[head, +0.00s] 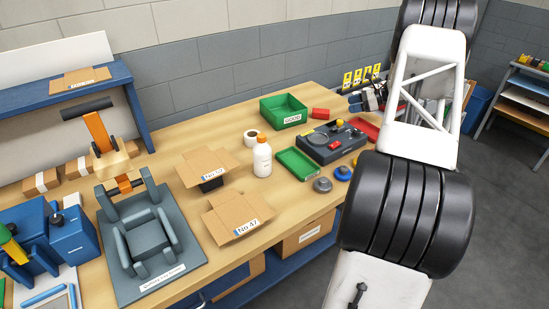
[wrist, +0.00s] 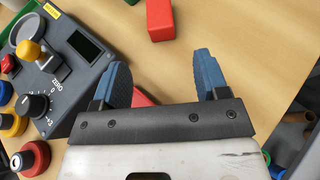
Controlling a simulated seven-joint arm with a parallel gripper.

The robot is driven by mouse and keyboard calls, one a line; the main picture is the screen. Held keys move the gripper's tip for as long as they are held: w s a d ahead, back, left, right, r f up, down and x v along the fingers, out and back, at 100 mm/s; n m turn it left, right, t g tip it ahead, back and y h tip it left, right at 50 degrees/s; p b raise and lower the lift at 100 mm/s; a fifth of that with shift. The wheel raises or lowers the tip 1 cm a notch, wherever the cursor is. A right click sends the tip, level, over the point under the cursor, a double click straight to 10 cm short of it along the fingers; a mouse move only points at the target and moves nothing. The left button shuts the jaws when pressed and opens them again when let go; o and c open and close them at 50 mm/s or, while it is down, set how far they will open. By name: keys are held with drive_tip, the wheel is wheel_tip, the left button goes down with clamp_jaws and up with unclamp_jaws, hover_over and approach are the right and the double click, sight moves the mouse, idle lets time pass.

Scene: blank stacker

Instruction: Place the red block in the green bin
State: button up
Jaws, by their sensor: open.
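The red block (head: 320,113) lies on the wooden table just right of the green bin (head: 284,121). In the wrist view the red block (wrist: 160,22) is at the top, ahead of the fingers and apart from them. The bin has a label on its front wall, and its visible inside looks empty. My gripper (head: 354,102) is over the table to the right of the block. In the wrist view my gripper (wrist: 160,72) has its two blue fingers spread wide with nothing between the tips.
A dark control panel (head: 322,148) with knobs stands in front of the block. A red tray (head: 370,131) lies beneath my arm, and a green tray (head: 297,164) lies left of the panel. A white bottle (head: 262,158) and tape roll (head: 250,138) stand left of these.

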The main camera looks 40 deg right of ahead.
drive_tip(key=w+a+r+m+t+h, duration=0.5)
drive_tip(key=w+a+r+m, duration=0.5)
drive_tip(key=w+a+r, duration=0.5)
drive_tip(key=s+a+r+m+h, duration=0.2)
drive_tip(key=a+r+m+h, duration=0.3)
drive_tip(key=a, duration=0.4)
drive_tip(key=s+a+r+m+h, duration=0.1)
drive_tip(key=a+r+m+h, duration=0.1)
drive_tip(key=a+r+m, duration=0.6)
drive_tip(key=s+a+m+g+h, duration=0.2)
drive_tip(key=s+a+m+g, duration=0.3)
drive_tip(key=s+a+m, duration=0.9)
drive_tip(key=s+a+f+m+g+y, duration=0.1)
drive_tip(key=s+a+f+m+g, duration=0.1)
drive_tip(key=s+a, duration=0.6)
drive_tip(key=s+a+f+m+g+y, duration=0.2)
drive_tip(key=s+a, duration=0.6)
drive_tip(key=s, duration=0.4)
drive_tip(key=s+a+f+m+g+y, duration=0.1)
drive_tip(key=s+a+f+m, duration=0.3)
drive_tip(key=s+a, duration=0.5)
wheel_tip(320, 180, down, 2)
drive_tip(key=shift+s+f+g+y, duration=0.1)
drive_tip(key=shift+s+g+y, duration=0.2)
drive_tip(key=shift+s+g, duration=0.5)
